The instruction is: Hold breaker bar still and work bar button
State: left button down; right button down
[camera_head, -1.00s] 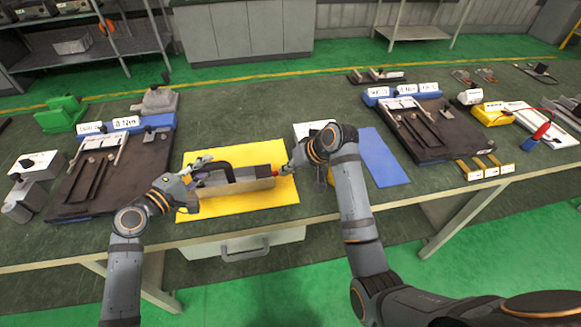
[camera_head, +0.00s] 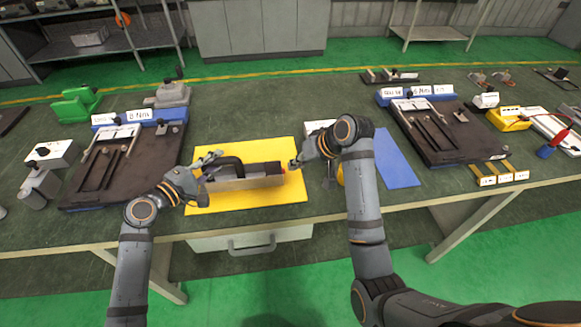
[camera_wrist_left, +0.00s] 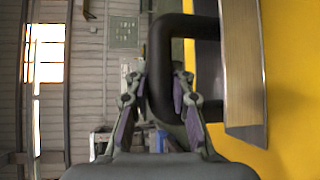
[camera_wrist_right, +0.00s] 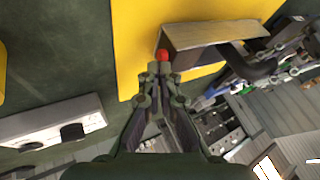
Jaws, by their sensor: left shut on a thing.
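The breaker bar (camera_head: 245,178) is a long box with a black handle and lies on the yellow mat (camera_head: 225,207). Its red button (camera_head: 284,169) is on the right end and also shows in the right wrist view (camera_wrist_right: 163,55). My left gripper (camera_head: 205,168) is shut on the bar's black handle, at the bar's left end. The left wrist view shows the handle (camera_wrist_left: 160,60) between the fingers. My right gripper (camera_wrist_right: 159,68) has its fingertips together and empty, right at the button. I cannot tell whether they touch it.
A dark fixture board (camera_head: 85,190) stands to the left and another (camera_head: 445,145) to the right. A blue mat (camera_head: 395,165) lies right of the yellow one.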

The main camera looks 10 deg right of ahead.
jog(key=v, duration=0.6)
jog(key=shift+d+r, duration=0.15)
jog(key=shift+d, duration=0.05)
jog(key=shift+s, duration=0.1)
pick_arm(q)
jog(key=c, duration=1.1)
grip_release()
jog(key=shift+s+a, duration=0.1)
jog(key=shift+a, duration=0.05)
jog(key=shift+s+a, duration=0.25)
jog(key=v, duration=1.1)
jog(key=shift+d, duration=0.1)
